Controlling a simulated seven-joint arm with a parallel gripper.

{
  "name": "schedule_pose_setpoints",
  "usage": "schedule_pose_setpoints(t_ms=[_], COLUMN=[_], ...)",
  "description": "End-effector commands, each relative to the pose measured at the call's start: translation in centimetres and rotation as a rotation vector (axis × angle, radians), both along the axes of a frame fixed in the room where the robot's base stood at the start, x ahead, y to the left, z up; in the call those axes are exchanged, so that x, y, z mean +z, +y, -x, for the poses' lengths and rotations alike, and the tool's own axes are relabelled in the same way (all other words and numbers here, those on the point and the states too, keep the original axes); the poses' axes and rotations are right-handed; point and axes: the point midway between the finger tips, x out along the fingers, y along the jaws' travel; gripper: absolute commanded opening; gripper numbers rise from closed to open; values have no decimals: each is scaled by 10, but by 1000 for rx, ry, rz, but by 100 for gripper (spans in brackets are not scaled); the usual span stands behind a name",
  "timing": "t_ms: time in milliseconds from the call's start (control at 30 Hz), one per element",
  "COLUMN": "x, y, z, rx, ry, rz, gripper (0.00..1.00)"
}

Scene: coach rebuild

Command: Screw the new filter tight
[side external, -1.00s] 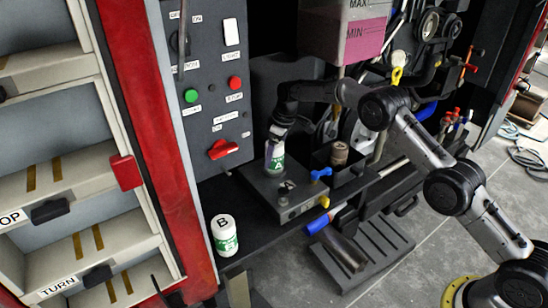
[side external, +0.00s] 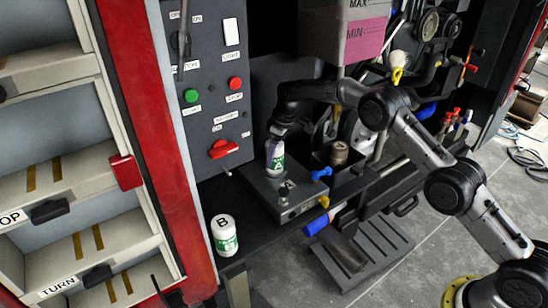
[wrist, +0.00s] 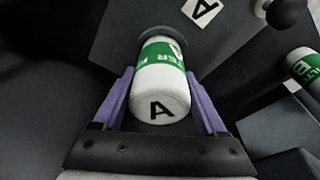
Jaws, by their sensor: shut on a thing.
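A white filter with a green band and the letter A (side external: 276,164) stands upright on the dark block (side external: 268,188) in the side view. In the wrist view the filter (wrist: 160,88) sits between the two purple fingers of my gripper (wrist: 162,95), its lettered end toward the camera. My gripper (side external: 276,143) comes down on it from above and is shut on it. The filter's far end and its seat are hidden, so I cannot tell how tightly it sits. A second filter, marked B (side external: 224,236), stands on the dark ledge at the left.
A brown cylinder (side external: 339,153) stands in a dark box right of the block. Blue (side external: 321,174) and yellow (side external: 324,201) handles are by the block's right side. A panel with green (side external: 191,96) and red buttons rises behind. The ledge around filter B is clear.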

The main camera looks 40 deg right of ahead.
Motion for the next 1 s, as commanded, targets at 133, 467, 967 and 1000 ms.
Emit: schedule_pose_setpoints(t_ms=[133,467,967,1000], x=[0,2,1,1], y=[0,0,-1,-1], z=[0,0,0,0], rx=[0,-164,-527,-527], ry=[0,-3,-2,-2], rz=[0,1,0,0], gripper=[15,0,0,0])
